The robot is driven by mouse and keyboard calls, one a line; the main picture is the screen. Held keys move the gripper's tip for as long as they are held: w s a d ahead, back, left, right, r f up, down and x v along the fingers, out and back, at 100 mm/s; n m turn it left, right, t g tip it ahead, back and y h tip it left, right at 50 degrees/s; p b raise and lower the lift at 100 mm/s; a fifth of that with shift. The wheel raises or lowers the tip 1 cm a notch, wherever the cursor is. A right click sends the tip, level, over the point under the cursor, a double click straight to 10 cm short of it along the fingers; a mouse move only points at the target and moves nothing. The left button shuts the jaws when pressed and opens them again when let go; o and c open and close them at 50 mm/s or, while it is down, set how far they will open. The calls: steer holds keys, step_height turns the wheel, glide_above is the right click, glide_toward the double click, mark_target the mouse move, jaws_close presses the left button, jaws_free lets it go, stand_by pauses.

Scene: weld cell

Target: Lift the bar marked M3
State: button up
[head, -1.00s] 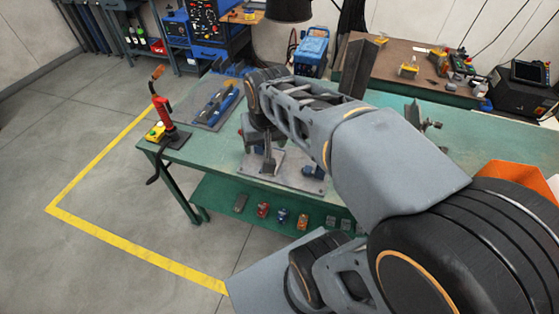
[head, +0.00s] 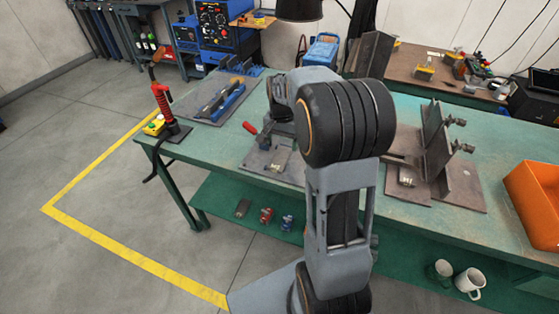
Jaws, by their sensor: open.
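I cannot read an M3 mark on anything in the head view, so I cannot tell which piece is that bar. A small pale metal piece (head: 279,158) lies on a dark plate (head: 256,157) on the green table. Another small pale block (head: 407,176) sits on the plate to the right, by the upright steel pieces. My gripper (head: 281,118) is only partly visible, small and dark, beside my forearm above the left plate. It is open, and I see nothing held in it. My arm hides the middle of the table.
A red-handled clamp (head: 251,128) stands at the left plate. Upright steel plates (head: 437,140) and an orange bin (head: 540,195) are on the right. A red torch (head: 162,101) stands at the left corner. Mugs (head: 468,281) and small parts are on the lower shelf.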

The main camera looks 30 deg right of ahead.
mark_target(280, 157)
steer(key=shift+a+f+b, duration=0.15)
steer(key=shift+f, duration=1.45)
steer(key=shift+a+f+b, duration=0.15)
steer(key=shift+f, duration=1.45)
steer(key=shift+c, duration=0.5)
steer(key=shift+r, duration=0.1)
steer(key=c, duration=0.9)
